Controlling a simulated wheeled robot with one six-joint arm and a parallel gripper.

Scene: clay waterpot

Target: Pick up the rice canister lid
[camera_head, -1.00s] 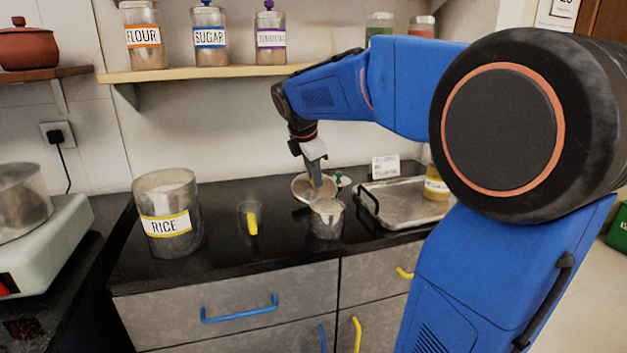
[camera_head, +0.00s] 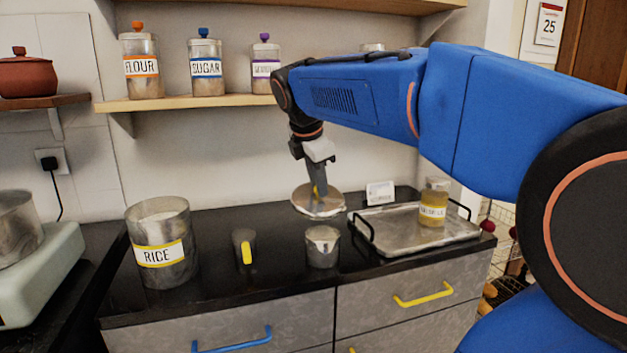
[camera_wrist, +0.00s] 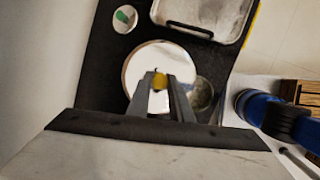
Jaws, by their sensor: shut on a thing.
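The rice canister lid (camera_head: 330,208) is a round, pale metal disc with a yellow knob. My gripper (camera_head: 317,192) points down and is shut on the knob; the lid hangs slightly tilted, apparently a little above the dark counter. In the wrist view the lid (camera_wrist: 147,62) lies beyond the fingers of my gripper (camera_wrist: 160,84), with the yellow knob between their tips. The metal rice canister (camera_head: 163,230), with its yellow-edged RICE label, stands open on the counter's left part.
A mug with a yellow handle (camera_head: 246,252) and a metal cup (camera_head: 322,250) stand on the counter (camera_head: 220,296). A metal tray (camera_head: 400,240) at right holds a yellow-labelled jar (camera_head: 433,205). A small green-knobbed lid (camera_wrist: 124,20) shows in the wrist view. A shelf (camera_head: 200,101) holds jars.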

